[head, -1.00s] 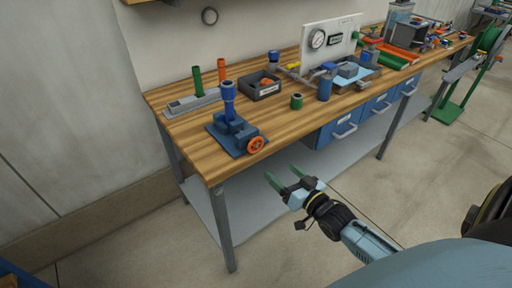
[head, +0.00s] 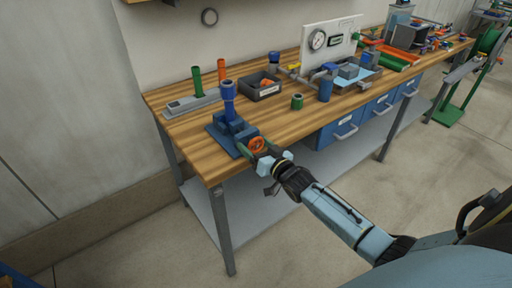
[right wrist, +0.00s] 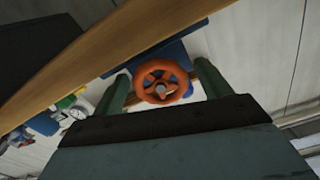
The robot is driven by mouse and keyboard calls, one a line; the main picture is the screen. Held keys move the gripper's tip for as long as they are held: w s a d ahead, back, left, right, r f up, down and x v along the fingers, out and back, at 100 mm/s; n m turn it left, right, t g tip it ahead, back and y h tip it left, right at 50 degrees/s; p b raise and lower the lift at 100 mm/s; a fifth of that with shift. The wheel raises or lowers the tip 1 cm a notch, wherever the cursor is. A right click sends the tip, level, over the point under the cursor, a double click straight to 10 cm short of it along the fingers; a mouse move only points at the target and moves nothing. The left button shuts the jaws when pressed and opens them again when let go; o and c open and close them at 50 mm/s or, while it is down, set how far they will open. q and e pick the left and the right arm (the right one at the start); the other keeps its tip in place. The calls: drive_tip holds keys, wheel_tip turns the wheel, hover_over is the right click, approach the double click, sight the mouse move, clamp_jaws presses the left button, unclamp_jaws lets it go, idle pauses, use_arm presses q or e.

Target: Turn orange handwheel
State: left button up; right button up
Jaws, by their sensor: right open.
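The orange handwheel (head: 257,145) sits on the front of a blue valve block (head: 232,130) near the bench's front edge. In the right wrist view the handwheel (right wrist: 163,83) shows face-on, with its spokes and a pale hub. My right gripper (head: 258,147) is open, with its green fingers on either side of the wheel. In the right wrist view one finger of the right gripper (right wrist: 165,85) stands left of the wheel and one right of it, a gap showing on the left. Whether the right finger touches the rim I cannot tell. My left gripper is not in view.
The wooden bench (head: 190,150) has a dark bin (head: 264,90), a green cylinder (head: 297,102) and a blue cylinder (head: 325,90) behind the valve. A grey block with green and orange posts (head: 192,104) stands to the left. Blue drawers (head: 340,130) hang below.

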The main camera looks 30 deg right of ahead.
drive_tip(key=shift+w, duration=0.1)
drive_tip(key=c, duration=1)
drive_tip(key=shift+r+n+p, duration=0.1)
drive_tip(key=shift+n+p, duration=0.45)
drive_tip(key=shift+n, duration=0.55)
drive_tip(key=n, duration=0.2)
drive_tip(key=shift+n, duration=0.4)
drive_tip(key=o, duration=1)
drive_tip(key=s+d+p, duration=0.1)
drive_tip(key=s+p, duration=0.1)
drive_tip(key=s, duration=1.1)
drive_tip(key=shift+s, duration=0.2)
